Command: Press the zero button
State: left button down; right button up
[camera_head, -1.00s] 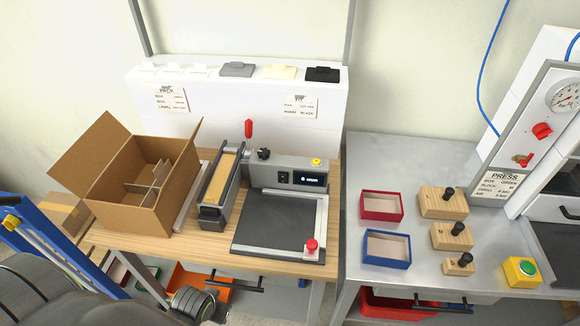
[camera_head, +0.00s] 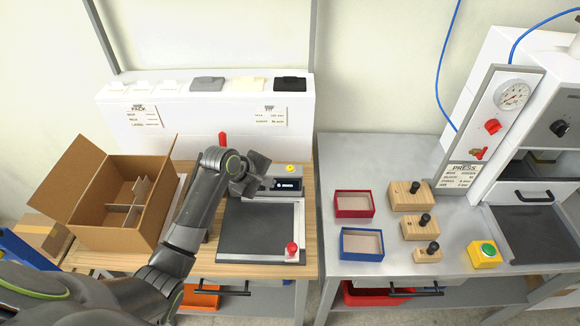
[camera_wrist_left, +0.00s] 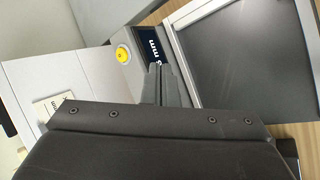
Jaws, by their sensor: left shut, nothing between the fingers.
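The zero button is not labelled legibly. A small yellow button (camera_head: 290,168) sits on top of the grey measuring machine (camera_head: 262,230), above its dark display (camera_head: 286,184). The yellow button also shows in the left wrist view (camera_wrist_left: 123,55), left of the display (camera_wrist_left: 134,46). My left gripper (camera_head: 254,178) is shut and empty, in front of the machine's head, left of the yellow button in the head view. In the left wrist view its fingertips (camera_wrist_left: 158,68) are together beside the display, apart from the yellow button. My right gripper is not in view.
An open cardboard box (camera_head: 115,210) with dividers stands left of my left arm. A red knob (camera_head: 292,249) stands at the machine's front right corner. Red (camera_head: 353,204) and blue (camera_head: 361,244) trays and wooden blocks lie on the metal table, with a green button (camera_head: 487,249) beyond.

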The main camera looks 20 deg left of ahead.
pick_arm(q)
jog(key=w+d+r+n+t+h, duration=0.1)
jog(key=w+d+r+n, duration=0.1)
jog(key=w+r+n, duration=0.3)
jog(key=w+r, duration=0.3)
jog(key=w, duration=0.2)
jog(key=shift+w+h, duration=0.15)
jog(key=shift+h, duration=0.15)
jog(key=b, duration=0.9)
send_over(287, 169)
notch_tip(287, 169, down, 6)
jog(key=shift+f, duration=1.3)
dwell(0.3)
jog(key=shift+f, duration=0.4)
